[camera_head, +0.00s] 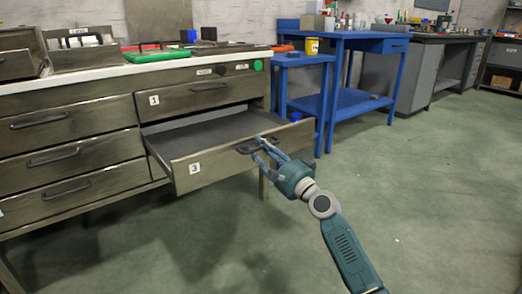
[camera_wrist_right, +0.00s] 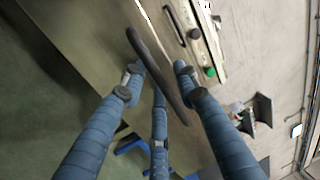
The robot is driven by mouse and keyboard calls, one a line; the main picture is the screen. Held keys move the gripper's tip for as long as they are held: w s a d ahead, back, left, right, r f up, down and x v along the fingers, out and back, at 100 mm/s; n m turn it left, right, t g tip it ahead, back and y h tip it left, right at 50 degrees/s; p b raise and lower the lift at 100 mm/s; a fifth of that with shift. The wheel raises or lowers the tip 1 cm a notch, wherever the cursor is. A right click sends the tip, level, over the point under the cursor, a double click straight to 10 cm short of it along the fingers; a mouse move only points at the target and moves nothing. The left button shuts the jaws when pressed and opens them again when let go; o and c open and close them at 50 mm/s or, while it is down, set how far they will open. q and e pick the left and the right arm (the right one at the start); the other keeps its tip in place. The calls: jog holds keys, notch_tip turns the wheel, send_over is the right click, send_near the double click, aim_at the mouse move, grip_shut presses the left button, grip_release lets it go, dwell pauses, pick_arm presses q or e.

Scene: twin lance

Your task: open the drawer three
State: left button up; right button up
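Drawer three (camera_head: 225,165) is an olive-grey metal drawer with a white "3" label. It stands well out of the cabinet, with its dark, empty floor showing. Its dark bar handle (camera_head: 246,150) is near the right part of its front, and the handle (camera_wrist_right: 160,65) crosses the right wrist view diagonally. My right gripper (camera_head: 265,147), with blue-grey fingers, is at this handle. In the right wrist view the fingertips (camera_wrist_right: 158,78) are spread, with the bar passing between them and gaps showing beside it. My left gripper is not in view.
Drawer one (camera_head: 205,97) above is shut, as are several drawers on the left (camera_head: 65,155). A green tray (camera_head: 157,55) lies on the worktop. A blue table (camera_head: 350,103) stands right of the cabinet. The floor (camera_head: 430,190) in front is clear.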

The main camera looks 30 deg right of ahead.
jog(key=shift+s+f, duration=0.1)
jog(key=shift+s, duration=0.1)
jog(key=v, duration=1.1)
jog(key=shift+s, duration=0.25)
jog(key=shift+d, duration=0.1)
